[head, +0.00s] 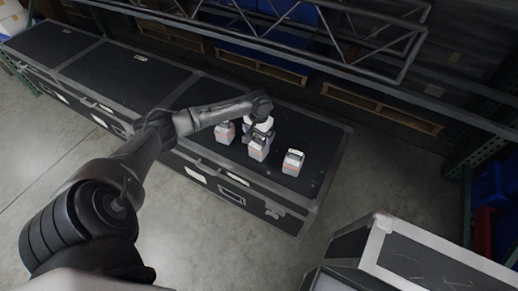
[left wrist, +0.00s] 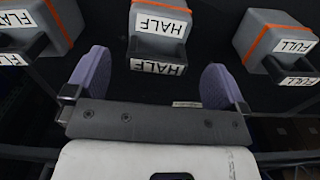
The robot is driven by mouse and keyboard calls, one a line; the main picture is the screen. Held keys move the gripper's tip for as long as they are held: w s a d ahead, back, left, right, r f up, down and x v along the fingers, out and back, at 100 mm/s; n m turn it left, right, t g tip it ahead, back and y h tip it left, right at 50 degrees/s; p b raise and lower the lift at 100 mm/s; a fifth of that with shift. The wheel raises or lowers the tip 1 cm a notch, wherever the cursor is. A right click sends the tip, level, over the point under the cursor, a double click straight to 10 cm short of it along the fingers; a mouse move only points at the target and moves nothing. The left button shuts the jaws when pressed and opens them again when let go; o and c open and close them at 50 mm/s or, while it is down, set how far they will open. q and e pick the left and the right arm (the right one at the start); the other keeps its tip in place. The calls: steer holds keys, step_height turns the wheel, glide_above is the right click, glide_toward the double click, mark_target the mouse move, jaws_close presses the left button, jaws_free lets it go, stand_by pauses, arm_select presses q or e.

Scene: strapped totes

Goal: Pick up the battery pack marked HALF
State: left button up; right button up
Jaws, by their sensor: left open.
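The battery pack marked HALF (left wrist: 160,30) is a grey block with an orange band and white labels. In the left wrist view it is at the top middle, lined up with the gap between the fingers, its lettering upside down. In the head view it is the middle pack (head: 258,148) on the black case. My right gripper is not in view.
A pack marked FLAT (left wrist: 45,25) and one marked FULL (left wrist: 272,40) flank the HALF pack. In the head view the three stand in a row on the black case (head: 200,158). A metal truss (head: 300,45) lies behind. Another case (head: 400,255) stands at front right.

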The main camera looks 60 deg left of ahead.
mark_target(259, 146)
arm_select(q)
step_height(259, 146, down, 5)
steer(key=shift+d+b, duration=0.15)
steer(key=shift+b, duration=1.05)
steer(key=shift+c, duration=0.9)
steer(key=c, duration=1.3)
steer(key=shift+r, duration=0.15)
steer(key=shift+c, duration=0.6)
